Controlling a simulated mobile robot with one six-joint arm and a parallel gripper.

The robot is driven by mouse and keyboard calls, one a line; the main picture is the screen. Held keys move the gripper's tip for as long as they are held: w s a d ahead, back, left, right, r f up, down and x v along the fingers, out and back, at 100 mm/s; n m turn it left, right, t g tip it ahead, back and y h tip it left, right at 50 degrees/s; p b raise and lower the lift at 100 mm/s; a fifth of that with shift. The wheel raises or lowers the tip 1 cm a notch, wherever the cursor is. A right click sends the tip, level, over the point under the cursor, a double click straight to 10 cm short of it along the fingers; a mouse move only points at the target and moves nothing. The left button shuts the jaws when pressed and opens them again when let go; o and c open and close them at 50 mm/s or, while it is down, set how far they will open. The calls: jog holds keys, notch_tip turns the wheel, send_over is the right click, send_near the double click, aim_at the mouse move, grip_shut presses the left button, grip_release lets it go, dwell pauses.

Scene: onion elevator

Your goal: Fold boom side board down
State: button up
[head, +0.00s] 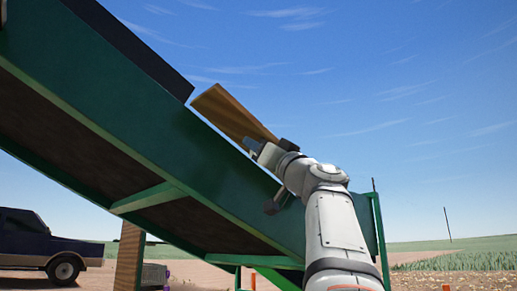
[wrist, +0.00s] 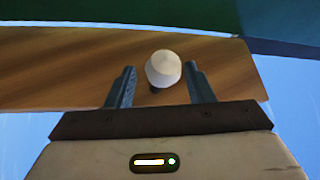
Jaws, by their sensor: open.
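The boom (head: 150,110) is a long green sloping beam that runs from upper left to lower right in the head view. A brown wooden side board (head: 228,112) stands up along its upper edge. In the wrist view the board (wrist: 50,62) lies across the picture below the green boom (wrist: 110,12). A white round knob (wrist: 163,68) shows on the board. My gripper (head: 252,144) is at the board's lower right part in the head view. In the wrist view its two fingers are apart, one on each side of the knob, with visible gaps.
A dark board (head: 130,45) stands along the boom's upper left edge. A wooden post (head: 130,256) and green frame parts (head: 378,235) are below the boom. A dark pickup truck (head: 40,243) is at lower left. Open sky is above and right of my arm.

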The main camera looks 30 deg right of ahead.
jog(key=b+v, duration=0.2)
jog(key=v, duration=0.5)
jog(key=shift+s, duration=0.1)
